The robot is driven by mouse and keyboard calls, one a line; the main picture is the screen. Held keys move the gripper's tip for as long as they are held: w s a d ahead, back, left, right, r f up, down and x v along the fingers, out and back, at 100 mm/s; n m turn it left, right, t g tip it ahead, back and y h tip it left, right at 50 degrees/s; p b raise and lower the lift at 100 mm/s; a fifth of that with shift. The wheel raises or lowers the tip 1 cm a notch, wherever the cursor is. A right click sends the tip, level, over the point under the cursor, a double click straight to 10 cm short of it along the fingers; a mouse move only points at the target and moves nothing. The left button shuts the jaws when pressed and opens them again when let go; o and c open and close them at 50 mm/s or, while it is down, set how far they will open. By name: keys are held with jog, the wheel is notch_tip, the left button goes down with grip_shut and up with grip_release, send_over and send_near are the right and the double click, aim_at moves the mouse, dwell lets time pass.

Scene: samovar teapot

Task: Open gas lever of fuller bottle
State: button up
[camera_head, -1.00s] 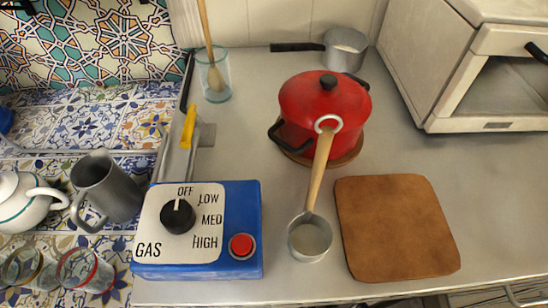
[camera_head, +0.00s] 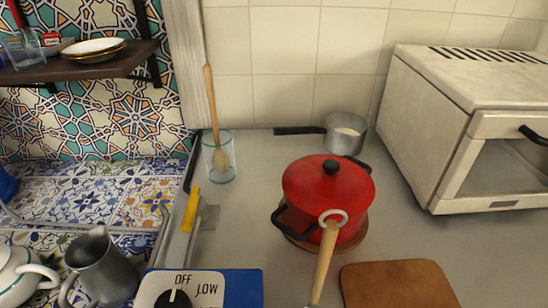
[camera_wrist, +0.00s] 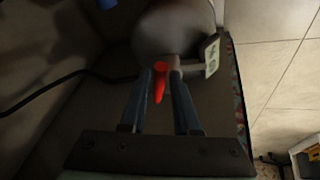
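In the wrist view, a red lever (camera_wrist: 159,82) hangs down below a rounded grey body that looks like a gas bottle (camera_wrist: 172,28). A small pale display or tag (camera_wrist: 210,56) is at the bottle's right side; its reading is too small to tell. My gripper (camera_wrist: 160,76) has its two fingers apart, with the red lever between them in the picture. Gaps show on both sides of the lever; I cannot tell the distance in depth. The head view shows neither the bottle nor my gripper.
The head view shows the counter with a blue gas box (camera_head: 245,285), red pot (camera_head: 328,195) and oven (camera_head: 470,130).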

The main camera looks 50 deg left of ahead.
grip_shut()
dwell(1.1)
